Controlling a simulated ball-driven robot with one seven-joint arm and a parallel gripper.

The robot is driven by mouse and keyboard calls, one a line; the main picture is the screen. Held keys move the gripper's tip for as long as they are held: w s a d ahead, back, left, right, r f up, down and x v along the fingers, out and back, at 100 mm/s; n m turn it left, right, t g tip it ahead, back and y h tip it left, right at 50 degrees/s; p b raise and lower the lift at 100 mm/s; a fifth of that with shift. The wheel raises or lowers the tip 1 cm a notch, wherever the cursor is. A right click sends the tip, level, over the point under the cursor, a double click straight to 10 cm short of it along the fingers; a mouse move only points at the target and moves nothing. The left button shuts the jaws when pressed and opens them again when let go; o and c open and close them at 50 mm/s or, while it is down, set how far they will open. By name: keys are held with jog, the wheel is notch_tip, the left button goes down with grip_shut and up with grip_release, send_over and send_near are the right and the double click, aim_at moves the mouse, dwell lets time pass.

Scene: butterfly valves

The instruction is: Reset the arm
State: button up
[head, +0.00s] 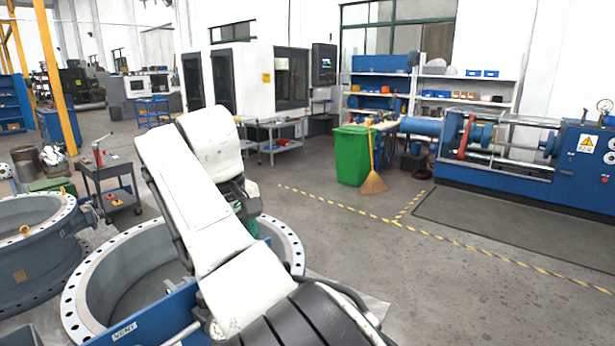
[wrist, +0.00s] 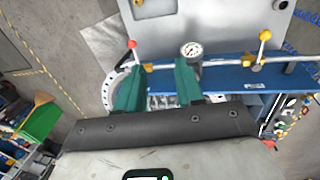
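My gripper (wrist: 157,80) shows in the wrist view as two green fingers standing apart, with nothing between them. It is open. Beyond the fingertips are a pipe with a round gauge (wrist: 191,49), a red-knobbed lever (wrist: 132,45) and a yellow-knobbed lever (wrist: 264,36) along a blue beam (wrist: 232,78). I cannot tell whether the fingers touch any of these. In the head view my white arm reaches up and forward over a large flanged valve ring (head: 75,302), and hides most of the gripper.
A second flanged valve body (head: 38,255) stands at the left. A grey cart (head: 112,185) is behind it. A green bin (head: 352,155) and a broom (head: 373,183) stand mid-floor. A blue machine (head: 575,165) is at the right. The floor front right is clear.

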jog(key=s+d+f+m+y, duration=0.1)
jog(key=s+d+f, duration=0.1)
jog(key=d+f, duration=0.5)
jog(key=s+d+f+m+t+y, duration=0.1)
jog(key=s+d+f, duration=0.2)
jog(key=f, duration=0.8)
jog(key=s+d+f+m, duration=0.1)
jog(key=s+d+f, duration=0.1)
jog(key=d+f, duration=0.5)
jog(key=s+d+f+m+t, duration=0.1)
jog(key=s+d+f+m, duration=0.1)
jog(key=s+d+f, duration=0.3)
jog(key=s+d+f+m, duration=0.2)
jog(key=s+d+f, duration=0.1)
jog(key=s+d, duration=0.4)
jog(key=s+d+r+m+t, duration=0.15)
jog(key=s+d, duration=0.25)
jog(key=s, duration=0.4)
jog(key=s+d+r+m, duration=0.1)
jog(key=s+d+m, duration=0.1)
jog(key=s+d, duration=0.4)
jog(key=s+f+g+b, duration=0.4)
jog(key=s+f+b, duration=0.6)
jog(key=f, duration=0.5)
jog(key=shift+s+f+h, duration=0.35)
jog(key=shift+s+h, duration=0.05)
jog(key=shift+s, duration=0.7)
jog(key=shift+w+d, duration=0.1)
